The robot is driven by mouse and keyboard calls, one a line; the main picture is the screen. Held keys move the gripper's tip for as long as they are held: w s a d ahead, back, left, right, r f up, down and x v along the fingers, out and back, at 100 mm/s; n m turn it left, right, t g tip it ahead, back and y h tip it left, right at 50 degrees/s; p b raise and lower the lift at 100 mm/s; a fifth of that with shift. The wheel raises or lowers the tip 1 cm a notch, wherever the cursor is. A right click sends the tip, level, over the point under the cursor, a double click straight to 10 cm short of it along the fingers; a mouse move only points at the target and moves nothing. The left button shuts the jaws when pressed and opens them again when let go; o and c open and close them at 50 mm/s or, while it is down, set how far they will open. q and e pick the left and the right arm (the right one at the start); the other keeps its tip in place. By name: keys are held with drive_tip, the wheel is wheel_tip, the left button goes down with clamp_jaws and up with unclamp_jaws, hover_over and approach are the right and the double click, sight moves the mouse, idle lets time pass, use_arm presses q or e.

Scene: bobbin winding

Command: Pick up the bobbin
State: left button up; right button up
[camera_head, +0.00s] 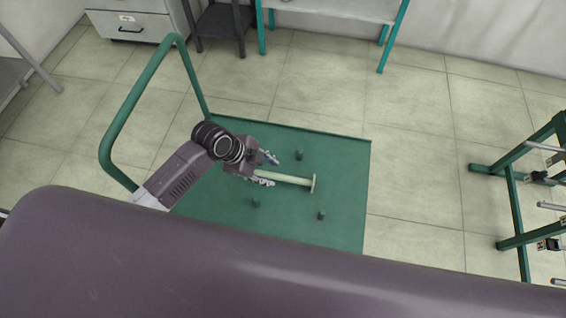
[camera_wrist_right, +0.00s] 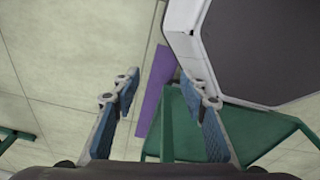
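The bobbin (camera_head: 288,178) is a pale green spool lying on the green cart platform (camera_head: 342,215) in the head view. Its round flange (camera_head: 313,184) is at the right end. My left gripper (camera_head: 267,169) is at the bobbin's left end, with its fingers spread on either side of the shaft. The bobbin's far left end is hidden at the gripper; I cannot tell whether a finger touches it. My right gripper (camera_wrist_right: 160,98) is open and empty in the right wrist view, over the floor.
Several short green pegs (camera_head: 299,155) stand on the platform. A green tube handle (camera_head: 130,105) rises at the cart's left. A green rack (camera_head: 520,200) with rods stands at the right. Tiled floor (camera_head: 415,150) between cart and rack is clear. A purple strip (camera_wrist_right: 153,90) shows beyond my right fingers.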

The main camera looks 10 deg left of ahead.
sight(281, 177)
use_arm(q)
drive_tip(key=shift+d+f, duration=0.35)
drive_tip(key=shift+f, duration=0.25)
drive_tip(key=shift+d+f, duration=0.35)
drive_tip(key=shift+f, duration=0.25)
drive_tip(key=shift+w+d+f, duration=0.2)
drive_tip(key=shift+w+f, duration=0.1)
drive_tip(key=shift+f, duration=0.2)
drive_tip(key=shift+w+d+f, duration=0.2)
drive_tip(key=shift+w+f, duration=0.1)
drive_tip(key=shift+f, duration=0.15)
drive_tip(key=shift+x, duration=1.1)
drive_tip(key=shift+a, duration=0.15)
drive_tip(key=shift+c, duration=0.4)
drive_tip(key=c, duration=0.5)
drive_tip(key=shift+c, duration=1.3)
clamp_jaws()
use_arm(e)
drive_tip(key=shift+g, duration=0.3)
drive_tip(key=s, duration=0.4)
drive_tip(key=shift+s+d, duration=0.15)
drive_tip(key=shift+s, duration=0.2)
